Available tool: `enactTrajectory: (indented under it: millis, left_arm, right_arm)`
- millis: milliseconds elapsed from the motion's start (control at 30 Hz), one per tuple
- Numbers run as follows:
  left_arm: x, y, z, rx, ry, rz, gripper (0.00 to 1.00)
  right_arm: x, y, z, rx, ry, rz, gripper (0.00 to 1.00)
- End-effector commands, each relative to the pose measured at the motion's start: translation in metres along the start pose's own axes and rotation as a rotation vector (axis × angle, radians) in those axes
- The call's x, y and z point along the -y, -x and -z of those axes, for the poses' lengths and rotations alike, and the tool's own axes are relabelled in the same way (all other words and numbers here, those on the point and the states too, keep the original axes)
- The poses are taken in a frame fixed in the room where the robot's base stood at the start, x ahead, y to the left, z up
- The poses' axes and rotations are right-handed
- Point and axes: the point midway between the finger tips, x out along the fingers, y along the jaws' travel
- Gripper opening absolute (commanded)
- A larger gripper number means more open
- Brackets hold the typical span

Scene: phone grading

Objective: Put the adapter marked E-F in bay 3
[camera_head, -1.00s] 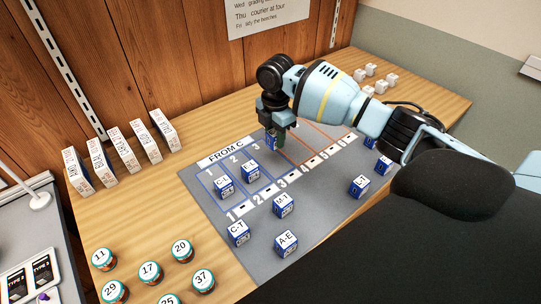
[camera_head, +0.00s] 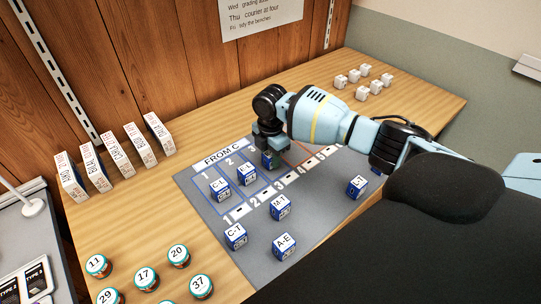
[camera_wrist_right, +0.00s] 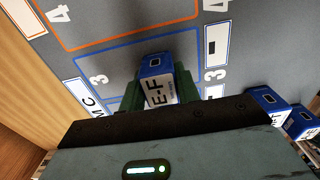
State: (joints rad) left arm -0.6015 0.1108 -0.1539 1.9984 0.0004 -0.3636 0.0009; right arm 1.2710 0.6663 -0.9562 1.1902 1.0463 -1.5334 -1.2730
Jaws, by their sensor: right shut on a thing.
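My right gripper (camera_wrist_right: 158,95) is shut on the blue-and-white adapter marked E-F (camera_wrist_right: 158,88), held between its green fingers. In the head view, the right gripper (camera_head: 268,148) points down at the grey mat (camera_head: 215,230), and the held adapter (camera_head: 267,160) shows just under it. In the wrist view, the adapter is at the blue-outlined bay 3 (camera_wrist_right: 100,78), whose near side is hidden by the gripper. I cannot tell whether the adapter touches the mat. My left gripper is not in view.
Adapter C-L (camera_head: 220,190) and another adapter (camera_head: 246,174) stand in bays 1 and 2. C-T (camera_head: 235,237), M-T (camera_head: 280,208), A-E (camera_head: 284,246) and another adapter (camera_head: 356,187) stand on the mat. Orange-outlined bay 4 (camera_wrist_right: 130,30) looks empty where visible.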

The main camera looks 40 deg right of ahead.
Motion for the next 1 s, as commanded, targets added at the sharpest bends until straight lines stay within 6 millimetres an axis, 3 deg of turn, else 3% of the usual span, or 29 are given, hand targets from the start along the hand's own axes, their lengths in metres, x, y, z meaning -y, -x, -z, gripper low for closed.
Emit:
enactTrajectory:
  millis: [200,233,400,767,1000]
  left_arm:
    - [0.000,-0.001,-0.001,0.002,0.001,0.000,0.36]
    - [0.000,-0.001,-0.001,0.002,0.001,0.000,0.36]
    - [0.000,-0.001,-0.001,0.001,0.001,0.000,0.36]
    - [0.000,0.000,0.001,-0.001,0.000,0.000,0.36]
    - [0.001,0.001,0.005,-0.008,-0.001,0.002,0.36]
  right_arm:
    - [0.000,-0.004,0.000,0.000,0.000,0.000,0.10]
    - [0.000,-0.004,0.000,0.000,0.000,0.000,0.33]
    - [0.000,-0.003,0.000,0.000,0.000,0.000,0.54]
    - [0.000,0.003,0.000,0.000,0.000,-0.001,0.54]
    - [-0.001,0.041,0.000,0.000,0.000,-0.005,0.54]
